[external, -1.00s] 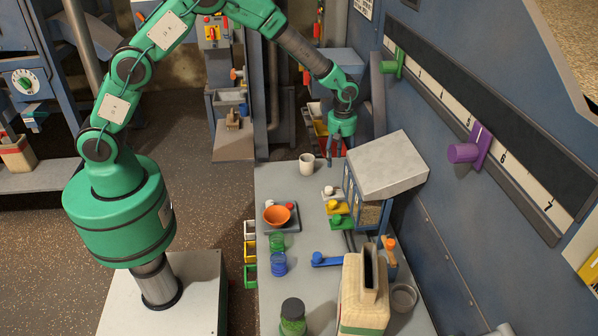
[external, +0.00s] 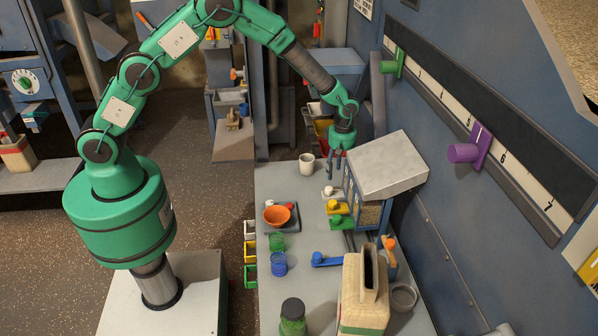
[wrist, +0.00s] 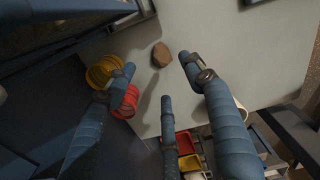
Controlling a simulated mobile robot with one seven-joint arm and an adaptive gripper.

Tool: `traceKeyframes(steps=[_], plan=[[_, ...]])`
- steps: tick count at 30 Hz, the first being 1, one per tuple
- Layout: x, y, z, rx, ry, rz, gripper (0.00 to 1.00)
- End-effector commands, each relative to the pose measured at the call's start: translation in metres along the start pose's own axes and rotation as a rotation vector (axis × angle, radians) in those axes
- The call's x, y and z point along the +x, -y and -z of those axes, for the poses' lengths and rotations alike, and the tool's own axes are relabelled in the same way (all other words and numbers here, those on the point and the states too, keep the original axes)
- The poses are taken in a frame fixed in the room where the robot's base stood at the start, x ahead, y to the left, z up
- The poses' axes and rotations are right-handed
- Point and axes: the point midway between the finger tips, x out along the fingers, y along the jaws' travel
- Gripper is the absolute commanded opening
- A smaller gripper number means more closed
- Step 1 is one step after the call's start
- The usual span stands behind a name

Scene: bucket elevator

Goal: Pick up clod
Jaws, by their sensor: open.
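The clod (wrist: 161,55) is a small brown lump on the grey tabletop (wrist: 215,35) in the wrist view. I cannot make it out in the external view. My gripper (wrist: 160,74) has three blue-grey fingers spread wide apart, with nothing between them. In the wrist view the clod shows between and just beyond the left and right fingertips, apart from them. In the external view my gripper (external: 336,167) hangs fingers down over the far end of the table, between the white mug and the grey-topped box.
A white mug (external: 307,164) stands left of my gripper. A box with a grey slanted top (external: 388,165) stands close on the right. A yellow container (wrist: 103,72) and a red one (wrist: 127,101) show near the left finger. An orange bowl (external: 277,215) sits nearer the camera.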

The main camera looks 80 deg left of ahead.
Motion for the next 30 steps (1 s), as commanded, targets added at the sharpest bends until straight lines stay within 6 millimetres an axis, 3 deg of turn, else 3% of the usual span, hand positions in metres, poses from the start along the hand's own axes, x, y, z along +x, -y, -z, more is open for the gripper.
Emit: traceKeyframes(steps=[3, 9, 23, 30], plan=[[0.02, 0.001, 0.0, 0.0, 0.0, 0.001, 0.53], [0.04, 0.0, 0.0, 0.0, 0.0, 0.0, 0.53], [0.044, 0.0, 0.0, 0.0, 0.0, 0.0, 0.53], [0.063, 0.001, 0.002, 0.0, 0.0, 0.001, 0.53]])
